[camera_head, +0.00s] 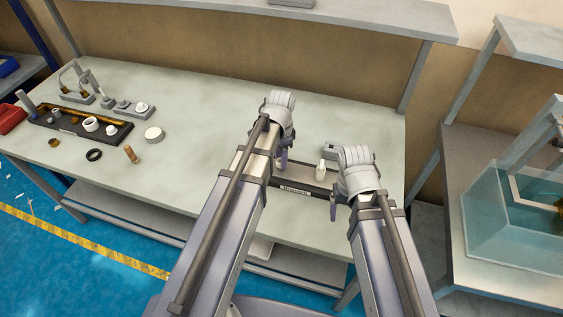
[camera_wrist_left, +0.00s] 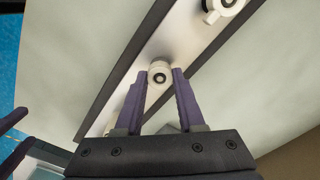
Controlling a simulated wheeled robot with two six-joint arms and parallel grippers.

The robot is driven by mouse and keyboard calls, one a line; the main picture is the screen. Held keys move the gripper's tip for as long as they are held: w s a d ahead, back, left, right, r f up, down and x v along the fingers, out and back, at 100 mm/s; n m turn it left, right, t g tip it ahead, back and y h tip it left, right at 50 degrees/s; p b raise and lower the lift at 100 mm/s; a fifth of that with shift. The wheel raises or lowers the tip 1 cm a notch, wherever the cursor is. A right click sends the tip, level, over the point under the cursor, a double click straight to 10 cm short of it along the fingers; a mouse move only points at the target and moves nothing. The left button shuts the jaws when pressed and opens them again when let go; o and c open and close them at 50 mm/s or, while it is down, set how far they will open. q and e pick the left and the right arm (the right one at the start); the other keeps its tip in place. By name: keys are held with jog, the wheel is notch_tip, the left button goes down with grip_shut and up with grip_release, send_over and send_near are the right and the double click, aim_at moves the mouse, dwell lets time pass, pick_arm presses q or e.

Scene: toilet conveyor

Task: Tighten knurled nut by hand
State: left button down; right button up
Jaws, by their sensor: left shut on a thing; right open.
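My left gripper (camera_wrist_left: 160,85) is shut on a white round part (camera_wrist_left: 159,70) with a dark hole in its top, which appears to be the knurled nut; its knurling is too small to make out. The part is at a long fixture (camera_wrist_left: 119,88) with a pale top and dark edges. In the head view my left gripper (camera_head: 282,162) is mostly behind its own wrist, over the fixture (camera_head: 292,188). A white fitting (camera_head: 320,171) stands on the fixture to its right and shows in the left wrist view (camera_wrist_left: 222,10). My right gripper (camera_head: 333,208) is open and empty at the fixture's front right.
A black tray (camera_head: 65,124) with white and brass parts lies at the table's left. A white disc (camera_head: 153,134), a black ring (camera_head: 94,155) and a brown cylinder (camera_head: 131,154) lie loose beside it. The table's middle is clear. A water tank (camera_head: 510,225) stands at the right.

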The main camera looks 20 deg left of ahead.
pick_arm(q)
jog(key=shift+m, duration=0.4)
jog(key=m, duration=0.5)
jog(key=shift+m, duration=0.8)
jog(key=m, duration=0.3)
jog(key=shift+m, duration=0.3)
jog(key=shift+m, duration=0.5)
jog(key=m, duration=0.3)
jog(key=shift+m, duration=0.4)
